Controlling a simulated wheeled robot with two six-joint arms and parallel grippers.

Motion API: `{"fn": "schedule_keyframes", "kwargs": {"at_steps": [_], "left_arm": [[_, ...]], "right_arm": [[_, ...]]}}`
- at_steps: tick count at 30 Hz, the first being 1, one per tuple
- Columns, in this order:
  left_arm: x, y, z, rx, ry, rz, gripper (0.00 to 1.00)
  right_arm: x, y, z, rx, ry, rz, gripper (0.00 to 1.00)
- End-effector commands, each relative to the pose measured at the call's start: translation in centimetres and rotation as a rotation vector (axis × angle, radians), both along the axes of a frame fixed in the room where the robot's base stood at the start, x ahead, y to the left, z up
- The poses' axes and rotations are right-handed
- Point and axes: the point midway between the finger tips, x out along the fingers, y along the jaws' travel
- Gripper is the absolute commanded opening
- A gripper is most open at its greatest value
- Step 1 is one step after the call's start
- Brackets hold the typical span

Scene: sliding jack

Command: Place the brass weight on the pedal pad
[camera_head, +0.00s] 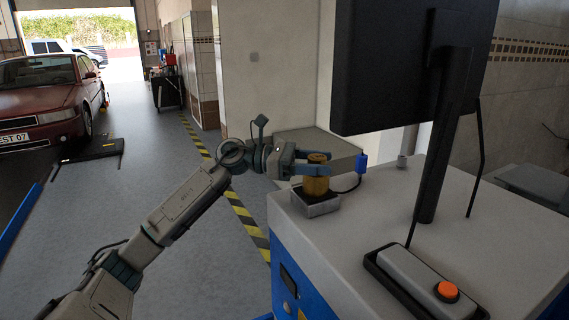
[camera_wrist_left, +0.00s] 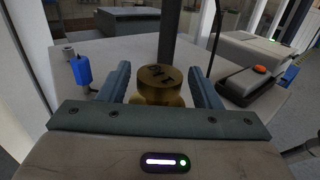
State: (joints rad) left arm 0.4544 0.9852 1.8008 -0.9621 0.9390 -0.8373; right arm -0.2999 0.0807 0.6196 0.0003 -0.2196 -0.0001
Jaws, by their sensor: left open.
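The brass weight (camera_head: 316,184) is a short gold cylinder with a knob-like top. It stands upright on a small grey block with a dark top (camera_head: 320,209) near the counter's left edge; this block may be the pedal pad, I cannot be sure. My left gripper (camera_head: 318,165) is open, with one finger on either side of the weight. In the left wrist view the weight's marked top (camera_wrist_left: 160,78) lies between the spread fingers of the gripper (camera_wrist_left: 160,85), with gaps visible on both sides. The weight's lower part is partly hidden there. My right gripper is not in view.
The light counter (camera_head: 440,215) carries a monitor (camera_head: 410,60) on a dark post. A grey box with an orange button (camera_head: 447,291) is at the front right. A blue connector (camera_head: 361,162) with a black cable is just behind the weight. The counter's middle is clear.

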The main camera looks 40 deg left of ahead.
Motion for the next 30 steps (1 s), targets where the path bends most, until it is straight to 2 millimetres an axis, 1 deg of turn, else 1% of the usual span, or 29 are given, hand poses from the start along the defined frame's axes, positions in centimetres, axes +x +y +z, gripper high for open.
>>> {"fn": "schedule_keyframes", "kwargs": {"at_steps": [1,10,18,21,24,30], "left_arm": [[-0.3,0.7,-0.5,0.006,0.002,0.003,0.58],[-2.3,3.8,-0.5,0.006,0.003,0.003,0.58],[-3.8,6.3,-0.6,0.005,0.003,0.003,0.58],[-4.4,7.2,-0.9,0.006,0.005,0.002,0.58],[-4.8,7.9,-0.8,0.005,0.004,0.002,0.58],[-5.3,8.6,-0.3,0.001,0.002,0.001,0.58]], "right_arm": [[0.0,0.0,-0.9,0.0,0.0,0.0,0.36],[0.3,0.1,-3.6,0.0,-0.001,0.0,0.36],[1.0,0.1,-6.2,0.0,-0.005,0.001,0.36],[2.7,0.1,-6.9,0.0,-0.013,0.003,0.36],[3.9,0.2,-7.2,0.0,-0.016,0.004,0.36],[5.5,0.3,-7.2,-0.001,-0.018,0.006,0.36]]}}
